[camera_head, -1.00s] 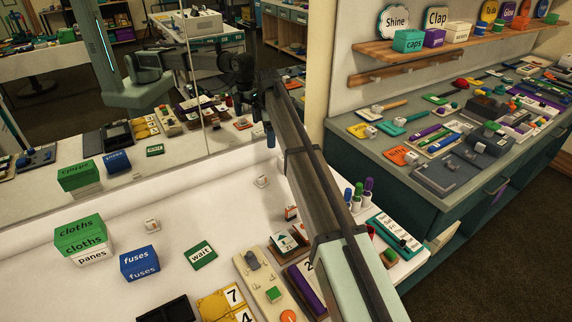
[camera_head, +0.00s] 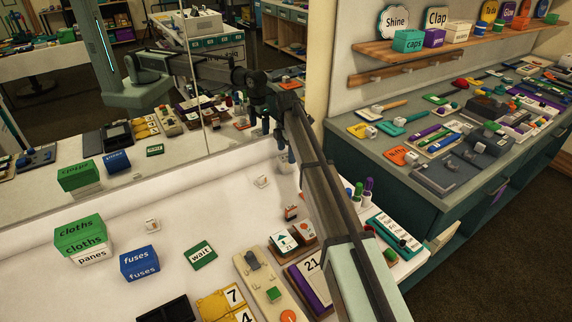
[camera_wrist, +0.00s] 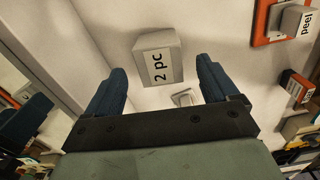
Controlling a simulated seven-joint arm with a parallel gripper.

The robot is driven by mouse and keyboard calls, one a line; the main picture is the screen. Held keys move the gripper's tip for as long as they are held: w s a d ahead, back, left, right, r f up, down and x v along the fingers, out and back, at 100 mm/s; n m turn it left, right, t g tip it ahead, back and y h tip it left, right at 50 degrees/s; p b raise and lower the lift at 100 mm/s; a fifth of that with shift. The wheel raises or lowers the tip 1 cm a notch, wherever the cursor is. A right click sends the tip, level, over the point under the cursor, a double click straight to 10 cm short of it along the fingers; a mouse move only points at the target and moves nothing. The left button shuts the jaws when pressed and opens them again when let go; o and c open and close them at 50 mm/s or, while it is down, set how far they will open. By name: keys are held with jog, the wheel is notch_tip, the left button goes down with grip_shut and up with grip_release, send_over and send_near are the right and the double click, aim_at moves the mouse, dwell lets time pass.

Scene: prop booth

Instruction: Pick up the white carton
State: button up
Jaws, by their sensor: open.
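In the wrist view a small off-white carton (camera_wrist: 158,62) marked "2 pc" shows ahead of and between the fingers of my gripper (camera_wrist: 160,82). The fingers are apart, with a gap to the carton, and nothing is held. In the head view my gripper (camera_head: 284,146) is over the back of the white counter, partly hidden by my arm; I cannot make out the "2 pc" carton there. A white box marked "panes" (camera_head: 95,256) stands at the left under a green "cloths" box (camera_head: 80,232).
A small whitish item (camera_wrist: 185,97) lies near the carton, and an orange-based "peel" block (camera_wrist: 297,20) is at the right. A blue "fuses" box (camera_head: 140,263), a green "wait" block (camera_head: 199,255) and several card holders crowd the counter. A mirror (camera_head: 150,110) borders the back.

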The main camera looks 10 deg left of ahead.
aim_at(286, 157)
jog(key=shift+a+f, duration=0.15)
jog(key=shift+f, duration=2.85)
jog(key=shift+c, duration=0.4)
jog(key=c, duration=1)
jog(key=shift+r, duration=0.15)
jog(key=shift+c, duration=0.2)
